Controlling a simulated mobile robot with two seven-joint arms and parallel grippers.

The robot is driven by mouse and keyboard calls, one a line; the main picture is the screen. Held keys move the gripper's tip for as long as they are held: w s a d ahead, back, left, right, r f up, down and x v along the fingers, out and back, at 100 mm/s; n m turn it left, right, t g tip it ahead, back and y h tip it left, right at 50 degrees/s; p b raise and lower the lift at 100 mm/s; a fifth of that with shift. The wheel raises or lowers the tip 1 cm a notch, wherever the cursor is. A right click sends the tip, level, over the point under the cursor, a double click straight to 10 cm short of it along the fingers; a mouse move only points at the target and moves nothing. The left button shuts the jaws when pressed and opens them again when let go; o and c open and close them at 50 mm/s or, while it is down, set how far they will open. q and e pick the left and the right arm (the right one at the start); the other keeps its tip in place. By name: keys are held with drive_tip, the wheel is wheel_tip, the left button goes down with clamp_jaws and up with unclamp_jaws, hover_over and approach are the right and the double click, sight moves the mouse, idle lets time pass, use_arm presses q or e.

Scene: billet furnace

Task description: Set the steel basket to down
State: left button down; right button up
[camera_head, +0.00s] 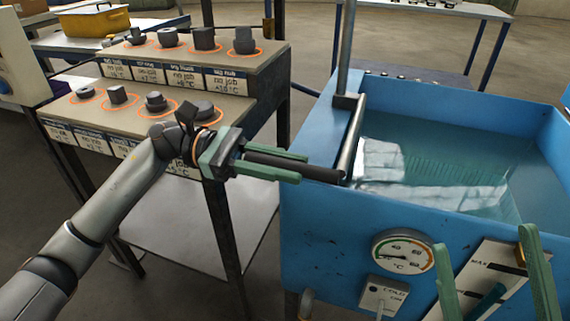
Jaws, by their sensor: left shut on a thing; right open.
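A blue quench tank (325,215) full of water stands at the right. A ribbed grid, seemingly the steel basket (460,166), shows faintly under the water; glare hides much of it and its exact height is unclear. A steel bar (351,140) lies over the tank's left rim beside an upright post (346,50). A black handle (300,166) sticks out to the left from the bar's near end. My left gripper (290,167) is shut on this handle, one green finger on each side. My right gripper (484,238) is open and empty at the tank's front right.
A stepped rack (150,78) with several dark metal parts in orange rings stands at the left, close to my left arm. A dial gauge (404,252) and a switch box (383,297) are on the tank's front. A yellow pot (93,20) stands far left.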

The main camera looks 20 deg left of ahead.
use_arm(q)
drive_tip(key=shift+s+f, duration=0.1)
drive_tip(key=shift+f, duration=0.45)
drive_tip(key=c, duration=1.1)
unclamp_jaws()
drive_tip(key=o, duration=0.4)
drive_tip(key=shift+r, duration=0.25)
drive_tip(key=shift+a, duration=0.1)
drive_tip(key=a, duration=0.8)
drive_tip(key=a+p, duration=0.1)
drive_tip(key=a, duration=0.3)
drive_tip(key=shift+w+a, duration=0.2)
drive_tip(key=shift+w, duration=0.1)
